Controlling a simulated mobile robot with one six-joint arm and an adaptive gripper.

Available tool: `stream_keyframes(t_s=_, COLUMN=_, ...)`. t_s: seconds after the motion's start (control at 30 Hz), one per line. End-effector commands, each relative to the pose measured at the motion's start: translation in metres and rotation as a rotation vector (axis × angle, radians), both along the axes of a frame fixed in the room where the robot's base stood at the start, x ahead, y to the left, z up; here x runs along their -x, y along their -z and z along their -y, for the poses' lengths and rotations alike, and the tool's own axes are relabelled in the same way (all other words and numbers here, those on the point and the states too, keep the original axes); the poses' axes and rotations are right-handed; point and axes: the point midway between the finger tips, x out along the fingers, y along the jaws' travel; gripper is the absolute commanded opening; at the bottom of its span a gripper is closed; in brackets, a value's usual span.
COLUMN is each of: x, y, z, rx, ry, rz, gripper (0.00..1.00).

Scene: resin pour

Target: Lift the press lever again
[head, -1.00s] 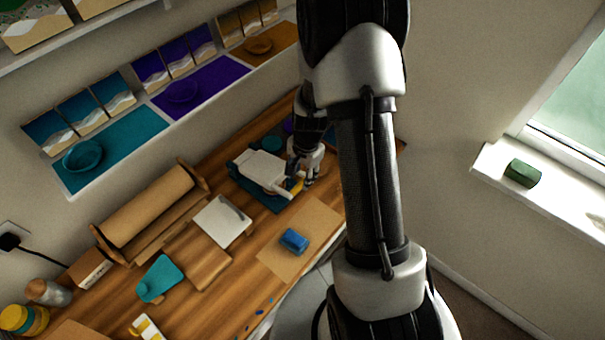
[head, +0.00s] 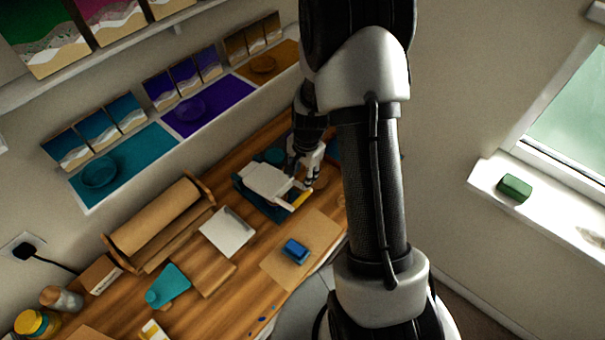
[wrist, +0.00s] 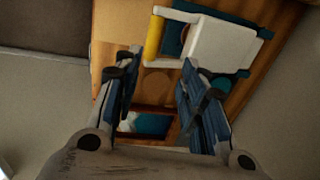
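The press (head: 266,182) stands on the bench with a teal base and a white top. Its lever has pale arms ending in a yellow bar (head: 302,199), at the press's right front end. In the wrist view the yellow bar (wrist: 154,38) and white press top (wrist: 222,45) lie beyond my fingertips. My gripper (wrist: 162,68) is open with nothing between its fingers. In the head view my gripper (head: 312,178) is just above and right of the yellow bar, apparently apart from it. I cannot tell how far the lever is raised.
A blue block (head: 295,251) lies on a brown sheet (head: 280,268) in front of the press. A white tile (head: 228,232) and paper roll (head: 160,222) are to the left. A green block (head: 515,187) sits on the windowsill.

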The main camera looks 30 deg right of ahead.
Motion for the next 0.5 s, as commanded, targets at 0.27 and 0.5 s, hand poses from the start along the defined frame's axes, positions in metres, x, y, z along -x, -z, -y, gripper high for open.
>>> stream_keyframes(t_s=0.27, x=-0.002, y=-0.022, z=-0.001, rx=0.001, ry=0.000, rz=0.001, gripper=0.38)
stream_keyframes(t_s=0.5, x=-0.003, y=-0.037, z=-0.001, rx=0.000, ry=0.000, rz=0.000, gripper=0.38)
